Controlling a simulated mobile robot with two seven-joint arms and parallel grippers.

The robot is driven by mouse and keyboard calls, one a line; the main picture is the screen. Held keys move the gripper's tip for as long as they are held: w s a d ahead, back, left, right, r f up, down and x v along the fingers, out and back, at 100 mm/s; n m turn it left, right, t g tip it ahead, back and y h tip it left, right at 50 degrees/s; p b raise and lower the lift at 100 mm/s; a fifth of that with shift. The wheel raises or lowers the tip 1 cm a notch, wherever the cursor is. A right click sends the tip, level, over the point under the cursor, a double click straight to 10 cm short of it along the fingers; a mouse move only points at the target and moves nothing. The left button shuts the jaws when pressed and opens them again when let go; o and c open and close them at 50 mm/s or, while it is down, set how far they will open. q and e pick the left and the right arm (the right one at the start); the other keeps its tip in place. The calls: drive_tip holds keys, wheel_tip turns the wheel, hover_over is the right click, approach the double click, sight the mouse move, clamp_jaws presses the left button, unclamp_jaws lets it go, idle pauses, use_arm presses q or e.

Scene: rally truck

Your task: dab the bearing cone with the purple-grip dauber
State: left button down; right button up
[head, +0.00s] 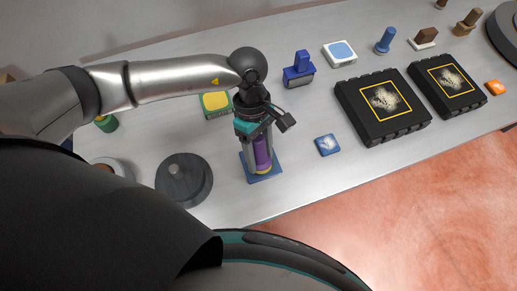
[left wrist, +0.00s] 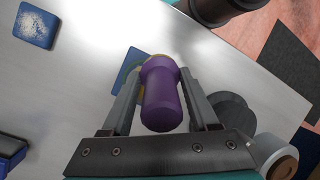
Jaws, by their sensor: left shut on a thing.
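The purple-grip dauber (head: 262,153) is upright between the fingers of my left gripper (head: 258,160), which is shut on it. In the left wrist view the purple grip (left wrist: 161,98) shows between both fingers, with a bit of yellow at its far end. The dauber's lower end is over a blue square pad (head: 275,173); I cannot tell whether it touches. No part is clearly recognisable as the bearing cone. A dark grey round piece with a raised knob (head: 183,180) lies just left of the pad and may be it; it also shows in the left wrist view (left wrist: 232,114).
A blue tile with a white mark (head: 327,145) and two black slabs (head: 352,117) lie to the right. A blue-handled block (head: 298,70), a yellow-topped green pad (head: 216,104) and a white-blue pad (head: 340,53) stand behind. The table's front edge is close.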

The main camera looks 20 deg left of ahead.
use_arm(q)
drive_tip(key=shift+s+d, duration=0.4)
drive_tip(key=shift+s, duration=0.05)
drive_tip(key=shift+w+a+f, duration=0.1)
drive_tip(key=shift+w+a+b, duration=0.4)
drive_tip(key=shift+w+a, duration=0.1)
drive_tip(key=shift+w, duration=0.15)
drive_tip(key=shift+s, duration=0.1)
drive_tip(key=shift+s+d, duration=0.6)
drive_tip(key=shift+s, duration=0.05)
drive_tip(key=shift+w+a+b, duration=0.4)
drive_tip(key=shift+w+a, duration=0.2)
drive_tip(key=shift+w, duration=0.15)
drive_tip(key=shift+s+d, duration=0.1)
